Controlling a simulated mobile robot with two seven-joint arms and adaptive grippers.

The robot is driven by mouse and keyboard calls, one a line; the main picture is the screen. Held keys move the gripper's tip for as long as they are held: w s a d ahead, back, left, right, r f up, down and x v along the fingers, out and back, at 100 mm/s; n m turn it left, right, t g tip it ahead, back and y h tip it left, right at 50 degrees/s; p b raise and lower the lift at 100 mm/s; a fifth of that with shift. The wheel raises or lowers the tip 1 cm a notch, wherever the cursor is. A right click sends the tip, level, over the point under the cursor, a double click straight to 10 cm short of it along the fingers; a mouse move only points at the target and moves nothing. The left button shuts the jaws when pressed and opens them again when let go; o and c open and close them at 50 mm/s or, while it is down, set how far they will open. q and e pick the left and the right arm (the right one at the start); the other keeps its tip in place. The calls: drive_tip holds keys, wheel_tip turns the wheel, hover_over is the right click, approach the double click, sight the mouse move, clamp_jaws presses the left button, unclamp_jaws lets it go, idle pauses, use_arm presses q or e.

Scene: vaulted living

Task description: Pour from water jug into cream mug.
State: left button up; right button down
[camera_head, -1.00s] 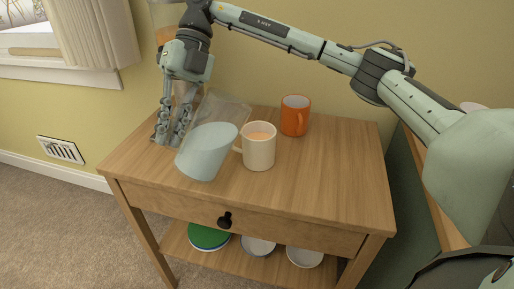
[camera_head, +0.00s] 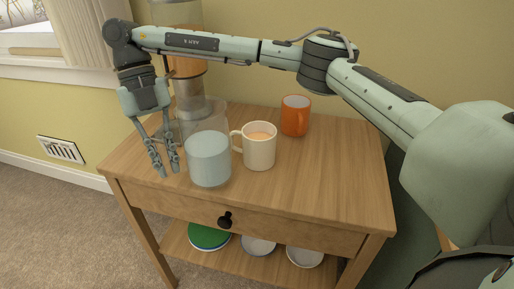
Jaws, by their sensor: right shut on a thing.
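The clear water jug (camera_head: 208,158) is upright at the left front of the wooden table, holding pale blue water about halfway up. I cannot tell whether its base touches the tabletop. The cream mug (camera_head: 260,150) stands upright just right of it, its handle toward the jug, with a light orange surface inside. My right gripper (camera_head: 164,170) is at the jug's left side, fingers pointing down, shut on the jug. The grip point is hard to see against the clear wall. My left gripper is out of view.
An orange mug (camera_head: 295,116) stands behind and right of the cream mug. A wood-banded cylinder (camera_head: 188,68) stands behind the jug, partly hidden by my arm. The table's (camera_head: 325,178) right and front are clear. Bowls, one green (camera_head: 209,237), sit on the lower shelf.

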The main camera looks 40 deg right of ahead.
drive_tip(key=shift+r, duration=0.15)
drive_tip(key=shift+r, duration=1.95)
